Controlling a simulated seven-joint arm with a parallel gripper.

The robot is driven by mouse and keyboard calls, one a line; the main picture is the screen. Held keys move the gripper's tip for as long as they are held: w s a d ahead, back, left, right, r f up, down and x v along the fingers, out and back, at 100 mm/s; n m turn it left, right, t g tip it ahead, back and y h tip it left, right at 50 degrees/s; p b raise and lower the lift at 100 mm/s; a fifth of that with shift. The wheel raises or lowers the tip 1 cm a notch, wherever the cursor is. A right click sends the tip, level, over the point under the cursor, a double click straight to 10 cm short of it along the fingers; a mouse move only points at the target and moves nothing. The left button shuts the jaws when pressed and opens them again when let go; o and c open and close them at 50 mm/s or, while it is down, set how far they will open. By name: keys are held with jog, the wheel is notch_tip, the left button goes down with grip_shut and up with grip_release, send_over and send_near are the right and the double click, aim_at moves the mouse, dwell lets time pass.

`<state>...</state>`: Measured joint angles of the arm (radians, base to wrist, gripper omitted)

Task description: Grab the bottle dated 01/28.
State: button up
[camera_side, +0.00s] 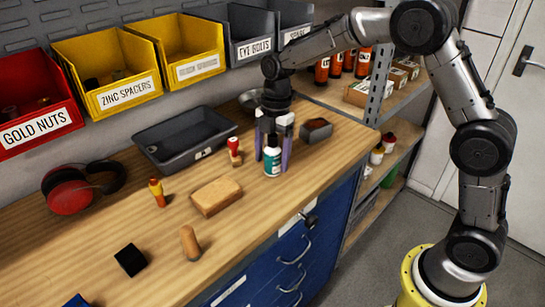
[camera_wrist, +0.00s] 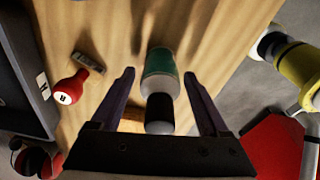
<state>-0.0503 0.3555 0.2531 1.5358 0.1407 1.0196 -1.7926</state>
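A small bottle (camera_side: 272,160) with a green and white label and a dark cap stands upright on the wooden bench near its front edge. The wrist view shows the same bottle (camera_wrist: 160,80) from above, cap toward me. No date can be read on it. My gripper (camera_side: 272,157) points down over the bottle, with one finger on each side. In the wrist view my gripper (camera_wrist: 159,75) is open, and gaps show between both fingers and the bottle.
A red-topped item (camera_side: 234,149) stands close left of the bottle, with a tan block (camera_side: 216,196) in front of it. A grey tray (camera_side: 160,155) sits behind. Shelves at right hold more bottles (camera_side: 376,155).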

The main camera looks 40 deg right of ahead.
grip_shut()
jog(key=shift+r, duration=0.15)
